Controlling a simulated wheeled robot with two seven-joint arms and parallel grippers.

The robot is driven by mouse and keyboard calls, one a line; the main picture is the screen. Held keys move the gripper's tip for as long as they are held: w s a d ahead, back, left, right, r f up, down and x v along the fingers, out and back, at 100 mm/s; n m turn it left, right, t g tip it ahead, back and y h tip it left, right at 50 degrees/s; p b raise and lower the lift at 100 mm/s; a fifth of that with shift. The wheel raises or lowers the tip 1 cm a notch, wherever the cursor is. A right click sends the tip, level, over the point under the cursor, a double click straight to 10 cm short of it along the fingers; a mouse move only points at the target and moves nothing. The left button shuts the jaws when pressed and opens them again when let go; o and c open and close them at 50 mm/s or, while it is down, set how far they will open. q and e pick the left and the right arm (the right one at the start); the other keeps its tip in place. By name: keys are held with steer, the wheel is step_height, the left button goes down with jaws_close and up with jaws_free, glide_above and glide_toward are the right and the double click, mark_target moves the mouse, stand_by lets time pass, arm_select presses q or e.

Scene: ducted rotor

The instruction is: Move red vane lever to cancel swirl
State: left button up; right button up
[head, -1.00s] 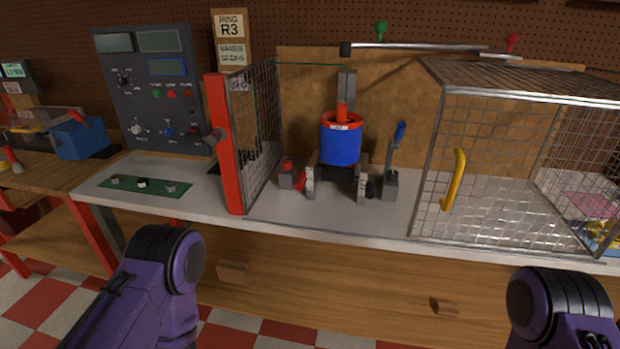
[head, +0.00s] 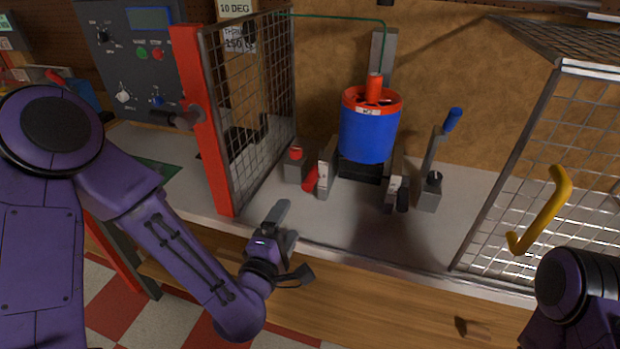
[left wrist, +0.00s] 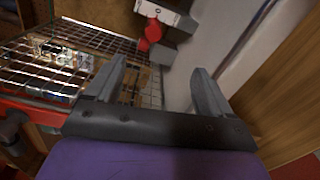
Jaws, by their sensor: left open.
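The red lever (head: 311,180) is low at the left foot of the ducted rotor, pointing down and forward next to a small grey block with a red top (head: 295,165). The rotor is a blue cylinder (head: 368,135) with a red rim. My left gripper (head: 286,222) is open and empty over the bench's front edge, in front of and left of the red lever, not touching it. In the left wrist view a red piece (left wrist: 152,36), seemingly this lever, shows beyond the open fingers (left wrist: 160,70). My right gripper is out of view.
A red post (head: 205,120) with a mesh guard panel (head: 250,110) stands left of the rotor. A blue-handled lever (head: 451,120) stands to its right. A mesh cage with a yellow handle (head: 540,212) is farther right. The bench top (head: 345,228) before the rotor is clear.

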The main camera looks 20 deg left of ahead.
mark_target(305, 192)
arm_select(q)
steer(key=w, duration=0.2)
steer(key=w+d, duration=0.1)
steer(key=w, duration=0.1)
steer(key=w+r+b, duration=0.1)
steer(key=shift+w+d+r, duration=0.1)
steer(key=shift+w+d, duration=0.05)
steer(key=shift+w, duration=0.25)
steer(key=w, duration=0.1)
steer(key=w+p, duration=0.1)
steer(key=w, duration=0.1)
steer(key=shift+r+p, duration=0.3)
steer(key=w, duration=0.3)
steer(key=shift+w+d+f+p, duration=0.1)
steer(key=shift+w+f+p, duration=0.15)
steer(key=shift+p, duration=0.1)
steer(key=shift+w+f, duration=0.1)
steer(key=shift+w, duration=0.05)
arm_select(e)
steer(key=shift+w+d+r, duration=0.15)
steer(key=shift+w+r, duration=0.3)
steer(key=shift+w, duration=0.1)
